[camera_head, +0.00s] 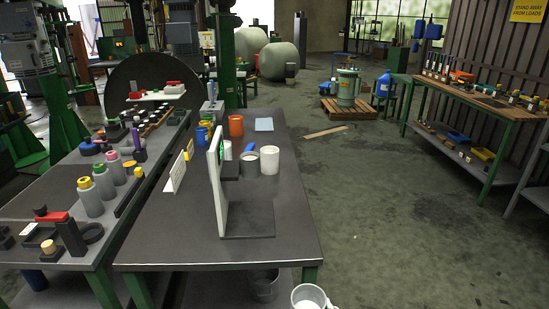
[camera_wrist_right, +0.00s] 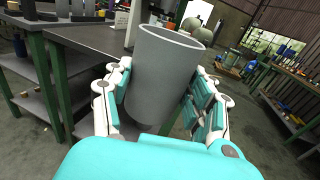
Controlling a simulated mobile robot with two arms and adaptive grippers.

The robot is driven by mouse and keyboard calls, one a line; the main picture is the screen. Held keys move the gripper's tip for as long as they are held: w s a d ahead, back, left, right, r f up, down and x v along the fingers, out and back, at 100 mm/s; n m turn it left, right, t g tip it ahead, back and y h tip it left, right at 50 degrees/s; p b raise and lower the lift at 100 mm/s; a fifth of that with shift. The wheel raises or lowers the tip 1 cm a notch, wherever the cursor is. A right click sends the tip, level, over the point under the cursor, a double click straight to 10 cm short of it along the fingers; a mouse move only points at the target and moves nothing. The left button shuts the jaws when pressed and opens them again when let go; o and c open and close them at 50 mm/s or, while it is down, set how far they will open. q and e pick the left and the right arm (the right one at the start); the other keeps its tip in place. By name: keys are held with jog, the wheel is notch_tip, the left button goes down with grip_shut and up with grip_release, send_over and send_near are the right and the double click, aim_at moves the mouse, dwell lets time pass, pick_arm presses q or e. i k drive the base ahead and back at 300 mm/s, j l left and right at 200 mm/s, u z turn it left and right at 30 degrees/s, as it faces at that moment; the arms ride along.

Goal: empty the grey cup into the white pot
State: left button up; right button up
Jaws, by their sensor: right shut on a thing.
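The grey cup (camera_wrist_right: 165,75) stands nearly upright between the fingers of my right gripper (camera_wrist_right: 160,88), which is shut on its sides. The cup's rim also shows at the bottom edge of the head view (camera_head: 308,295), in front of the table; its contents cannot be made out. The white pot (camera_head: 269,161) stands upright on the dark table, right of the white upright stand. The cup is apart from the pot, nearer to me and lower in the picture. My left gripper is in neither view.
The tall white stand (camera_head: 216,185) rises from the table (camera_head: 175,235), with a grey container (camera_head: 249,168) beside the pot. An orange cup (camera_head: 236,126) and a blue cup (camera_head: 202,137) stand behind. The table's near right area is clear. A side bench (camera_head: 60,180) holds several bottles.

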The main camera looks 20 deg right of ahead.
aim_at(269, 156)
jog(key=k+u, duration=0.15)
jog(key=u, duration=0.25)
jog(key=k+u, duration=0.1)
jog(key=u, duration=0.35)
jog(key=l+u, duration=0.5)
jog(key=l, duration=3.2)
